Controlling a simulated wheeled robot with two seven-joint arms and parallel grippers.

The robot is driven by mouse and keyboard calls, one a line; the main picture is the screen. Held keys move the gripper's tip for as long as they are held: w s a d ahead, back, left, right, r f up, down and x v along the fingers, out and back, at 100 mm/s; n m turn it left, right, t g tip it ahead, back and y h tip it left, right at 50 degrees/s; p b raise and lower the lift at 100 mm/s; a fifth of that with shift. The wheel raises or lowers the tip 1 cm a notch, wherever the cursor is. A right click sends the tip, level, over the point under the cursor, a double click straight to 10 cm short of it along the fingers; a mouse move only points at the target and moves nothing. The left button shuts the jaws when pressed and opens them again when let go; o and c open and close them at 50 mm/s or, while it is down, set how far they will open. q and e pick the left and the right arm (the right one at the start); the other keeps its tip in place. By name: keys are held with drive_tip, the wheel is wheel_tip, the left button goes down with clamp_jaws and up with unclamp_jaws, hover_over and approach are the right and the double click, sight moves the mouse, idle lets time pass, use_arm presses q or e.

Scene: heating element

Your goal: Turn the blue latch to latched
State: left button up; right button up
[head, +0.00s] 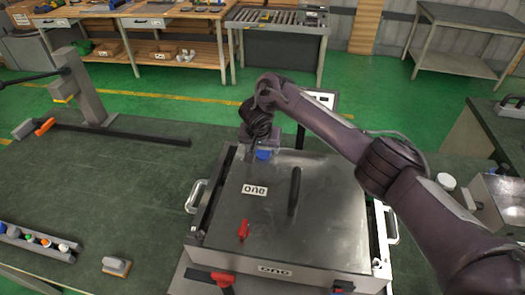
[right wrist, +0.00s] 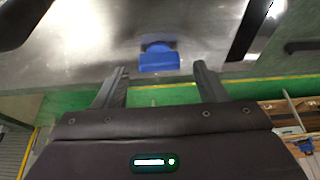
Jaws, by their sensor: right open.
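The blue latch (head: 263,155) is at the far edge of the metal lid (head: 330,215) of the heating element box. In the right wrist view the blue latch (right wrist: 159,58) shows large, ahead of the fingers and between their lines. My right gripper (head: 262,148) is over the far edge of the box, close to the latch and partly covering it. Its two fingers (right wrist: 162,80) are spread apart with nothing between them; I cannot tell whether they touch the latch. My left gripper is in neither view.
A sponge-like block (head: 116,266) lies on the green table. The table's left middle is clear.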

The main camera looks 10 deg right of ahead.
drive_tip(key=shift+w+d+f, duration=0.2)
drive_tip(key=shift+w+f, duration=0.05)
drive_tip(key=shift+f, duration=0.5)
drive_tip(key=shift+c, duration=1.6)
drive_tip(key=c, duration=0.7)
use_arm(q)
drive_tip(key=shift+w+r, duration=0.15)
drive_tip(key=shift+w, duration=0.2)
use_arm(e)
drive_tip(key=shift+o, duration=0.2)
